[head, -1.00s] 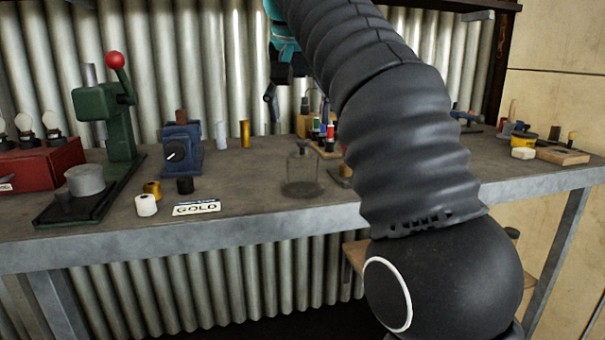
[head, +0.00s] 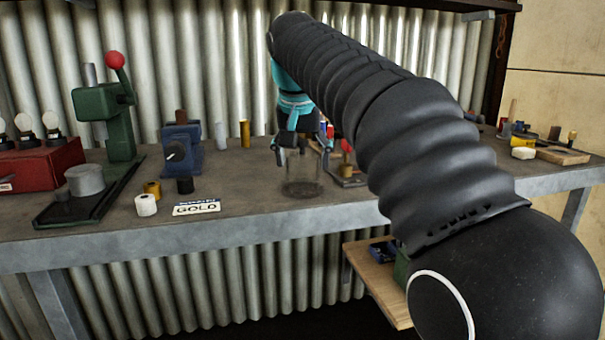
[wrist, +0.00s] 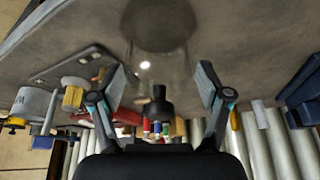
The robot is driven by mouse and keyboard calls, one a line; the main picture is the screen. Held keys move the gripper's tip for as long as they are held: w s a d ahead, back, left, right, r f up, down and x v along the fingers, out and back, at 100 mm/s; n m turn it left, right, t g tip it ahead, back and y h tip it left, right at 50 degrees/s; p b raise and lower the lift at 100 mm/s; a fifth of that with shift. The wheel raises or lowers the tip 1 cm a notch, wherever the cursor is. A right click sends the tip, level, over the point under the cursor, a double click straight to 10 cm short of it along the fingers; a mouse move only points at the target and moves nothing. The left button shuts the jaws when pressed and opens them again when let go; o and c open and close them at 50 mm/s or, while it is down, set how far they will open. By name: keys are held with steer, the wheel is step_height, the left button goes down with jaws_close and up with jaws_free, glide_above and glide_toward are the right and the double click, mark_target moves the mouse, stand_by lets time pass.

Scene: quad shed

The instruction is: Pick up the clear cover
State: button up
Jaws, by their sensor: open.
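The clear cover (head: 303,180) is a see-through jar-like dome standing upright on the bench, right of the middle. My gripper (head: 302,150) is open above it, its fingers pointing down on either side of the cover's top. In the wrist view my gripper (wrist: 161,82) has its fingers spread apart. The cover (wrist: 160,28) shows there as a faint round outline beyond the fingertips. A dark knob-like piece shows between the fingers; I cannot tell for sure that it belongs to the cover. The cover's top is partly hidden in the head view.
Left of the cover are a GOLD sign (head: 197,208), a white roll (head: 146,205), a blue device (head: 182,150) and a green press (head: 118,120). Small coloured bottles stand close behind it. The bench (head: 250,215) is clear in front of it.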

mark_target(309, 153)
steer(key=shift+x, duration=0.75)
steer(key=shift+c, duration=0.2)
steer(key=c, duration=0.8)
steer(key=shift+r, duration=0.75)
steer(key=r, duration=0.1)
steer(key=d+r, duration=0.1)
steer(key=r, duration=0.1)
steer(key=shift+s+r, duration=0.1)
steer(key=shift+r, duration=0.1)
steer(key=d+r, duration=0.2)
steer(key=d, duration=0.1)
steer(key=s+d+r, duration=0.1)
steer(key=d+r, duration=0.1)
steer(key=d, duration=0.2)
steer(key=s+d+r, duration=0.1)
steer(key=d+r, duration=0.1)
steer(key=d, duration=0.1)
steer(key=shift+s+d, duration=0.15)
steer(key=shift+d, duration=0.05)
